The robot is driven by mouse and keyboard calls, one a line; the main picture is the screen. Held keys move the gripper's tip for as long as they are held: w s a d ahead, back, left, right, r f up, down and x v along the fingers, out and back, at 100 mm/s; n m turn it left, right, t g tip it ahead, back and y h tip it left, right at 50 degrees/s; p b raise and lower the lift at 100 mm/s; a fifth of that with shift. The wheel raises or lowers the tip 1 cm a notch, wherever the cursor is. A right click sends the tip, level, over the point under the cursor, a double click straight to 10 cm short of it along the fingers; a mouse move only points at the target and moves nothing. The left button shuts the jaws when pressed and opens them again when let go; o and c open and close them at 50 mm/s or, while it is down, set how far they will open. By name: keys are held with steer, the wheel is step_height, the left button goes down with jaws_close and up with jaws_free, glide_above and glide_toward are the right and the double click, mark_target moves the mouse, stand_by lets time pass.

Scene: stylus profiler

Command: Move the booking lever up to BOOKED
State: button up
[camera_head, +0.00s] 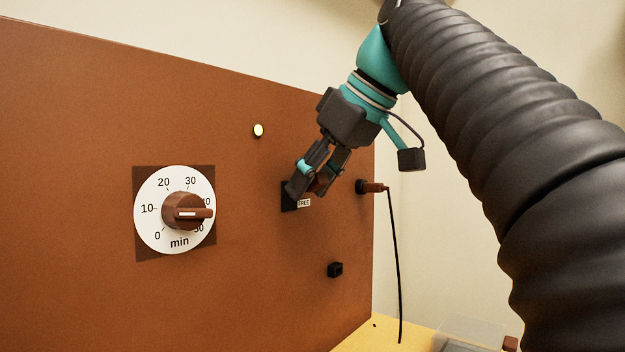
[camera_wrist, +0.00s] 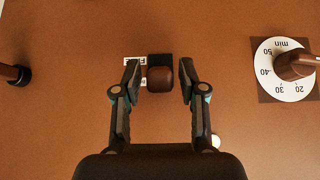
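The booking lever has a brown rounded knob (camera_wrist: 160,79) on a dark plate (camera_wrist: 161,57), in the middle of the wrist view. In the head view the lever (camera_head: 322,184) is mostly hidden by my fingers. A white FREE label (camera_head: 304,203) sits beside the plate; it shows partly in the wrist view (camera_wrist: 135,61), behind a finger. I cannot tell whether the fingertips touch the panel.
A timer dial (camera_head: 183,211) with a brown knob is left on the brown panel (camera_head: 80,120); it also shows in the wrist view (camera_wrist: 284,70). A plug with a black cable (camera_head: 374,187) is just right of my gripper. A small black socket (camera_head: 335,270) and a round button (camera_head: 258,130) are nearby.

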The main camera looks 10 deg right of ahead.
stand_by(0.3)
steer(key=shift+s+d+r, duration=0.25)
steer(key=shift+d+r, duration=0.05)
steer(key=shift+r, duration=0.2)
steer(key=s+d, duration=0.8)
steer(key=shift+s+d, duration=0.2)
steer(key=shift+s, duration=0.05)
